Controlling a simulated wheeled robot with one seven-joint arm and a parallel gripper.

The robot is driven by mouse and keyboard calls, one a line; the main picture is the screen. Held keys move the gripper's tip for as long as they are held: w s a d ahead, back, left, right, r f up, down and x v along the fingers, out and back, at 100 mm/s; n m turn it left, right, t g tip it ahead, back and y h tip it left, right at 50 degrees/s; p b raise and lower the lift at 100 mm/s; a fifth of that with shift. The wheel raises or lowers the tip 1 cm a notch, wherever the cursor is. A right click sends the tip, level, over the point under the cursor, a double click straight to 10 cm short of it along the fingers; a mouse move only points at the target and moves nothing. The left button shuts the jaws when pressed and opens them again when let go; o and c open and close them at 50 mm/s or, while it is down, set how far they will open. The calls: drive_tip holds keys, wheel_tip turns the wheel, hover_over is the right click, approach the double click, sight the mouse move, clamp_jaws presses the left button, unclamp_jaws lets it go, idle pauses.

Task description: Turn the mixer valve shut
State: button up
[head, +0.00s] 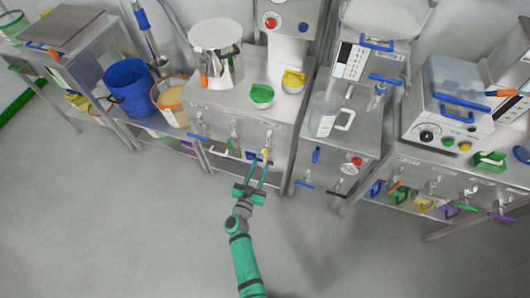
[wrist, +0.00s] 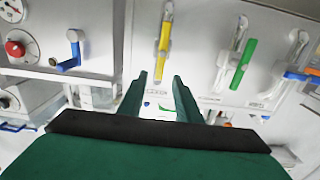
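The mixer cabinet (head: 240,105) carries a steel bowl (head: 216,50) and has a row of lever valves on its front. A yellow lever (head: 265,155) is at the right of that row. It also shows in the wrist view (wrist: 163,42), lying nearly upright in the picture. A green lever (wrist: 242,64) and a blue lever (wrist: 298,75) are beside it. The labels are too small to read, so I cannot tell which valve is the mixer's. My gripper (head: 258,162) is open and empty at the cabinet front. In the wrist view its fingertips (wrist: 160,76) appear close to the yellow lever's lower end; contact is unclear.
Green (head: 262,94) and yellow (head: 293,80) handles stand on the cabinet top. A neighbouring cabinet (head: 335,150) is close on the right. A blue bucket (head: 130,87) sits on a shelf at left. The floor (head: 120,220) in front is clear.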

sight(264, 154)
drive_tip(key=x, duration=0.8)
drive_tip(key=shift+f, duration=0.1)
drive_tip(key=shift+c, duration=0.7)
clamp_jaws()
